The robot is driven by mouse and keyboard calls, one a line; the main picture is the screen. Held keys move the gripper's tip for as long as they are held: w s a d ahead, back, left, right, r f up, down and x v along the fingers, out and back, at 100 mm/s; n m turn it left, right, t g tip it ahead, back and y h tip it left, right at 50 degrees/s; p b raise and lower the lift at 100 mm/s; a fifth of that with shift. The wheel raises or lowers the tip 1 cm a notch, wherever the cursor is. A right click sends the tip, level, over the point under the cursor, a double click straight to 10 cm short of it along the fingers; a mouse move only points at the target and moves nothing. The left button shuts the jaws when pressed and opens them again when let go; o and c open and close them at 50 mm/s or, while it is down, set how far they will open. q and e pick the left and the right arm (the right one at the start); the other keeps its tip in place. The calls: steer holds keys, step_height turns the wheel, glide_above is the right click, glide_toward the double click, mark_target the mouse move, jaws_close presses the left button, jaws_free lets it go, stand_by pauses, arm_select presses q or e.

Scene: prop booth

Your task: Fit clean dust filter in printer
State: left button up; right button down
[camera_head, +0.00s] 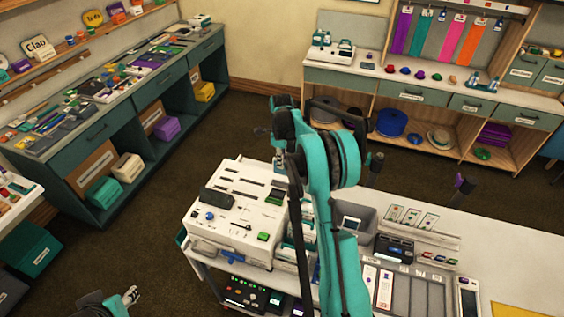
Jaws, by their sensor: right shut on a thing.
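A white machine (225,228) with slots, a dark panel and blue and green buttons stands at the left end of the white worktop; it looks like the printer. My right arm rises in front of it and hides its right side. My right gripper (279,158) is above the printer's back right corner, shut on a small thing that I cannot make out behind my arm. I cannot pick out a dust filter clearly. My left gripper (131,295) is low at the bottom left, away from the worktop; its jaw state is unclear.
The worktop (510,260) carries a grey bin (356,232), a black device (394,249) and card holders right of my arm. A shelf with dark devices is below the printer. A long cluttered counter (60,150) runs along the left; another cabinet (430,95) stands behind. Open floor lies between.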

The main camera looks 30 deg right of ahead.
mark_target(281, 179)
steer(key=shift+f+b, duration=0.85)
steer(key=shift+f, duration=1.2)
steer(key=shift+f, duration=0.2)
steer(key=shift+f+b, duration=2.3)
steer(key=shift+f, duration=0.45)
steer(key=c, duration=1.5)
jaws_free()
steer(key=shift+c, duration=0.2)
step_height(281, 179, up, 12)
